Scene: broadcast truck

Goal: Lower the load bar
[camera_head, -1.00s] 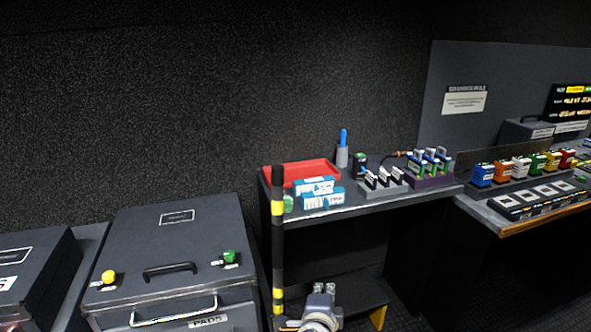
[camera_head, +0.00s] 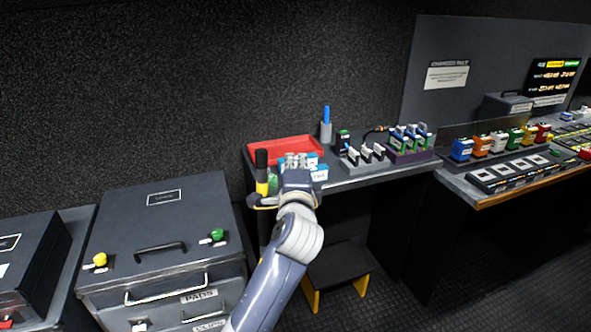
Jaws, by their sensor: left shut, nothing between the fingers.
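The load bar, a black and yellow banded bar (camera_head: 262,160), stands upright at the front left corner of the shelf unit. Its lower part is partly hidden beside my arm. My left gripper (camera_head: 297,160) is shut and empty, just right of the bar's upper end and in front of the blue and white boxes on the top. I cannot tell whether it touches the bar. My right gripper is not in view.
The shelf top holds a red tray (camera_head: 285,150), blue and white boxes (camera_head: 320,173), a cup with a blue marker (camera_head: 326,130) and racks (camera_head: 366,155). A grey case (camera_head: 160,215) stands left. A low yellow-legged step (camera_head: 340,270) is below.

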